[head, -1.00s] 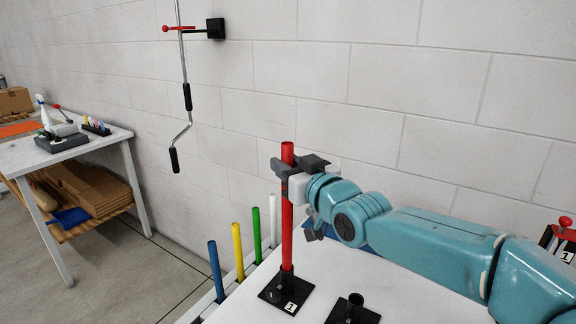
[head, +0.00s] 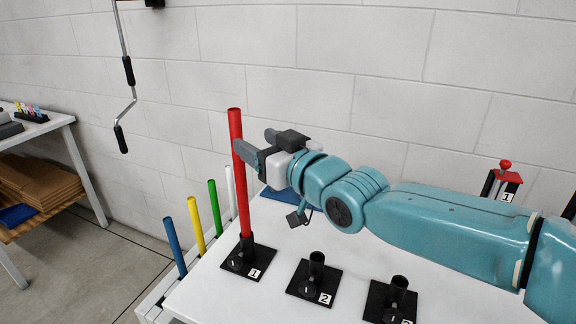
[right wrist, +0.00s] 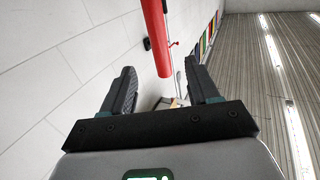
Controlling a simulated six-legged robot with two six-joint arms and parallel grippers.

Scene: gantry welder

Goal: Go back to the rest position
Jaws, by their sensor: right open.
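A red rod (head: 240,180) stands in the black holder labelled 1 (head: 262,262) on the white table (head: 215,290). My right gripper (head: 254,140) is at the rod's upper part, coming from the right. Its jaws are open, and the near finger overlaps the rod in the head view. In the right wrist view, the red rod (right wrist: 156,35) shows between and beyond the open fingers of the gripper (right wrist: 160,78). I cannot tell whether a finger touches it. My left gripper is not in view.
Empty holder 2 (head: 315,277) and another holder (head: 392,300) stand to the right. Blue (head: 174,246), yellow (head: 196,225), green (head: 214,207) and white (head: 230,190) rods line the table's left side. A red-handled device (head: 504,182) stands behind my arm. A crank (head: 128,95) hangs on the wall.

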